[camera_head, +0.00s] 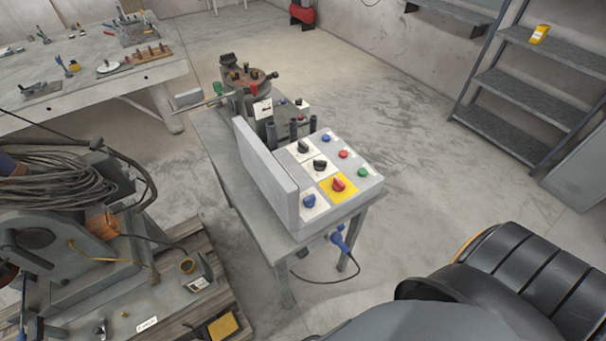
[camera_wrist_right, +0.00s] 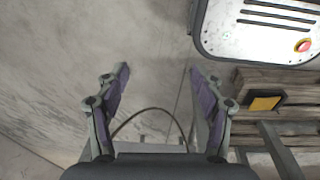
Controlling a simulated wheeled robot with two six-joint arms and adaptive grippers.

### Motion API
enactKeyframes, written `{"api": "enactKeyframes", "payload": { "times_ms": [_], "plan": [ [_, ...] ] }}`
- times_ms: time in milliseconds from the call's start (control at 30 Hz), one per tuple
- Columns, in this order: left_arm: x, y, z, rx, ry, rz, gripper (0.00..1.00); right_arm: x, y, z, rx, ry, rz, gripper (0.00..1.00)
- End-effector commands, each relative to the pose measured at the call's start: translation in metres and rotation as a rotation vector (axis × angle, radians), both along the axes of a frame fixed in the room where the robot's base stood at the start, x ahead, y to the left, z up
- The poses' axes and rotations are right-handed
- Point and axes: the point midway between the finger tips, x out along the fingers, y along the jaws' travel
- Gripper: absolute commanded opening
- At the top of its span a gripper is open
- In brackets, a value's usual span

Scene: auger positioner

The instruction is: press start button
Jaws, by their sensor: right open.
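A grey control box (camera_head: 290,205) sits on a narrow metal table in the middle of the head view. Its sloped panel carries a green button (camera_head: 362,172), a red button (camera_head: 343,154) and a blue button (camera_head: 326,138). It also has a red knob (camera_head: 338,185) on a yellow plate, a blue knob (camera_head: 309,200) and black knobs (camera_head: 320,165). No label for start is legible. My right gripper (camera_wrist_right: 160,70) is open and empty over the floor in the right wrist view; the control box is not seen there. My left gripper is not in view.
The auger positioner (camera_head: 250,82) stands behind the box on the same table. A machine with coiled cable (camera_head: 75,180) is at left on a wooden pallet (camera_head: 225,285). A workbench (camera_head: 90,85) and metal shelves (camera_head: 530,95) stand farther back.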

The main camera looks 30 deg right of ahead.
Motion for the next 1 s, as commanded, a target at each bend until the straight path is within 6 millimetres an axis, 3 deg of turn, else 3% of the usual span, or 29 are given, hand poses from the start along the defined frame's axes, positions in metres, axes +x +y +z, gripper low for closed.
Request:
{"api": "enactKeyframes", "payload": {
  "times_ms": [67, 500, 1000],
  "plan": [
    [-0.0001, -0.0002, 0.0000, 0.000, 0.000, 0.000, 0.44, 0.0000, 0.0001, 0.0000, 0.000, 0.000, 0.000, 0.59],
    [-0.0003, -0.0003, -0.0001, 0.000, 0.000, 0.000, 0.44, -0.0001, 0.0002, 0.0000, 0.000, 0.000, 0.000, 0.00],
    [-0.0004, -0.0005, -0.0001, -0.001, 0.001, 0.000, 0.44, -0.0002, 0.0001, 0.0000, 0.000, 0.000, 0.000, 0.00]
  ]
}}
